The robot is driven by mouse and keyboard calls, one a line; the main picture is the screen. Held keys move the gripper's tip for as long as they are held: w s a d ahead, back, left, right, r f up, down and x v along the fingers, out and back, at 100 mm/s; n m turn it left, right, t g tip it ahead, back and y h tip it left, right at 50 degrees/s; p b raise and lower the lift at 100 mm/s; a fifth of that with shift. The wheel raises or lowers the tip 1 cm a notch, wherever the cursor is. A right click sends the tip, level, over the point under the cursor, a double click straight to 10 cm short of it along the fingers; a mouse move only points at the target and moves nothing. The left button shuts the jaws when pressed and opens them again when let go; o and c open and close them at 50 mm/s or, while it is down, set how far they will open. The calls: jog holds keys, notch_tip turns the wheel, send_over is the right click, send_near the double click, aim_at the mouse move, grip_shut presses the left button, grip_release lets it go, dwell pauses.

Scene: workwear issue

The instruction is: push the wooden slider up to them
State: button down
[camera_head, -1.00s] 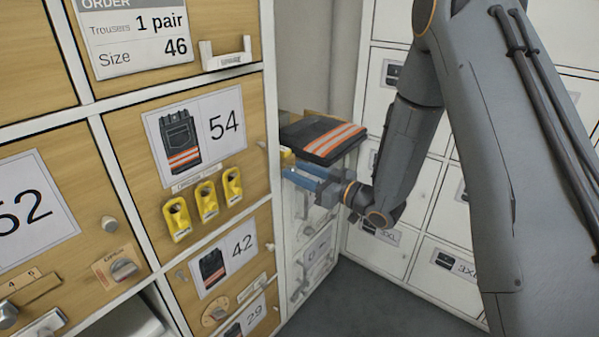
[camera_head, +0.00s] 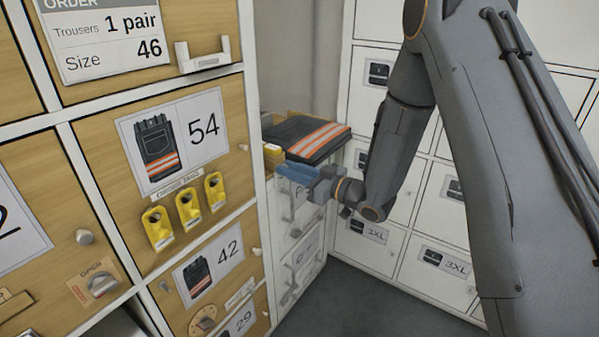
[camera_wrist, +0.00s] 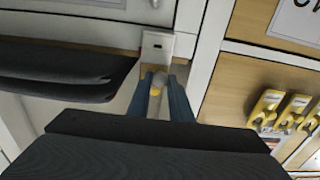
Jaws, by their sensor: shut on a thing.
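Folded dark trousers with orange and silver stripes (camera_head: 305,138) lie in a pulled-out compartment beside the wooden cabinet. A dark folded stack (camera_wrist: 55,70) shows at left in the wrist view. My gripper (camera_head: 281,170) has its blue fingers just below and in front of the trousers. In the wrist view my gripper (camera_wrist: 160,82) is shut on a small pale knob (camera_wrist: 156,80) with a yellowish part. I cannot tell whether this knob belongs to the wooden slider. A small yellow block (camera_head: 273,151) sits just past the fingertips. The wooden slider cannot be clearly made out.
Wooden drawer fronts at left carry size cards (camera_head: 176,138), yellow tags (camera_head: 188,209) and knobs (camera_head: 85,237). White lockers (camera_head: 395,185) stand behind my arm. Clear drawer fronts (camera_head: 300,262) lie below my gripper. Yellow tags (camera_wrist: 284,110) also show in the wrist view.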

jog(key=shift+w+d, duration=0.1)
jog(key=c, duration=1.6)
grip_release()
jog(key=shift+v, duration=3.9)
